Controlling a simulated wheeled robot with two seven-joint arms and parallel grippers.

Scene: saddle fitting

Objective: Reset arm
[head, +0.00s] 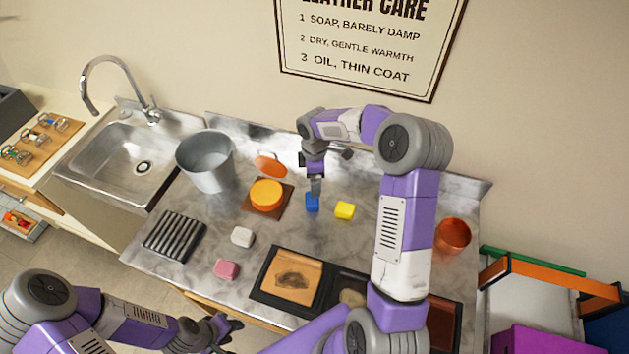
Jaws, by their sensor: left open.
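My left gripper (228,330) is at the bottom of the head view, in front of the counter's front edge. It is open and holds nothing that I can see. My right arm rises from the bottom right and reaches over the counter. The fingertips are at or just above the block. Whether they grip it cannot be told.
A sink (128,160) lies left.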

